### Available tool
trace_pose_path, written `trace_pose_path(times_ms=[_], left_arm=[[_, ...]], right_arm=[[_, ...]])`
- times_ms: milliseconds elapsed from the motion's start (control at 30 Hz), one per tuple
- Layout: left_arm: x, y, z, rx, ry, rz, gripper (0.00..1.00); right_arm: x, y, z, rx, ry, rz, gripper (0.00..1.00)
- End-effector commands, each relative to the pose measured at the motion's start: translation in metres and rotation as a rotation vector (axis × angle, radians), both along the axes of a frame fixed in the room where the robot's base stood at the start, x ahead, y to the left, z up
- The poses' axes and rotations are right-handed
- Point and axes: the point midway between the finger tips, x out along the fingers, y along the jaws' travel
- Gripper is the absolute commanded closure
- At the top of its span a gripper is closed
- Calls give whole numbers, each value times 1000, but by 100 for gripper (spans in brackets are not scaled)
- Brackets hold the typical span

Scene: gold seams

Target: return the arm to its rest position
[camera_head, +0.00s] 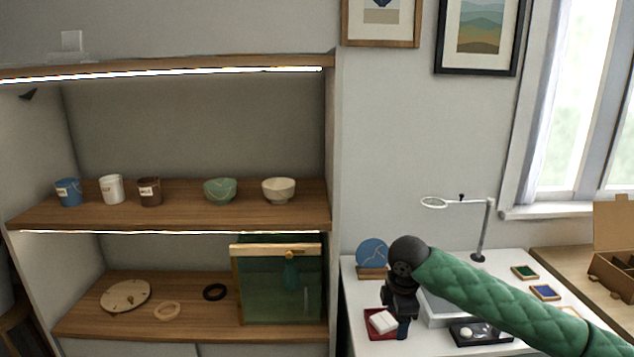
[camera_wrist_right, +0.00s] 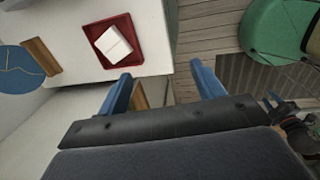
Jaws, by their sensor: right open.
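My right arm, in a green quilted sleeve, reaches in from the right in the head view. Its black right gripper (camera_head: 401,322) hangs over the front left of the white table, close to a red tray. In the right wrist view the gripper's two blue fingers (camera_wrist_right: 164,92) stand apart with nothing between them.
The red tray (camera_head: 371,331) holds a white block (camera_head: 383,321). A blue disc (camera_head: 372,253) stands in a wooden holder behind the gripper. A ring-topped stand (camera_head: 479,235) and a black tray (camera_head: 456,338) are on the table. A shelf unit (camera_head: 190,211) stands left.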

Motion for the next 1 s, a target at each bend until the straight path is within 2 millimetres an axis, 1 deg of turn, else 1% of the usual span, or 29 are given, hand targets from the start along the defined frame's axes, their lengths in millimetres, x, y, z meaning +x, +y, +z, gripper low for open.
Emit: trace_pose_path(times_ms=[167, 267, 400, 500, 567, 633, 767, 867, 1000], left_arm=[[0, 0, 0, -1, 0, 1, 64], [1, -1, 0, -1, -1, 1, 64], [1, -1, 0, -4, -1, 2, 64], [1, -2, 0, -4, -1, 3, 64], [1, -2, 0, -4, -1, 3, 64], [1, -1, 0, -3, 0, 2, 64], [1, -1, 0, -2, 0, 2, 64], [0, -1, 0, -2, -1, 1, 64], [0, 0, 0, 0, 0, 0, 64]], right_arm=[[21, -3, 22, 18, -153, -147, 33], [34, -2, 44, 48, -254, -225, 33], [51, 7, 83, 114, -400, -322, 33], [57, 15, 102, 175, -488, -388, 33], [59, 21, 111, 217, -534, -427, 33], [60, 27, 117, 262, -575, -468, 33], [58, 35, 119, 333, -626, -536, 33], [54, 41, 116, 390, -654, -589, 33], [44, 46, 102, 464, -674, -672, 33]])
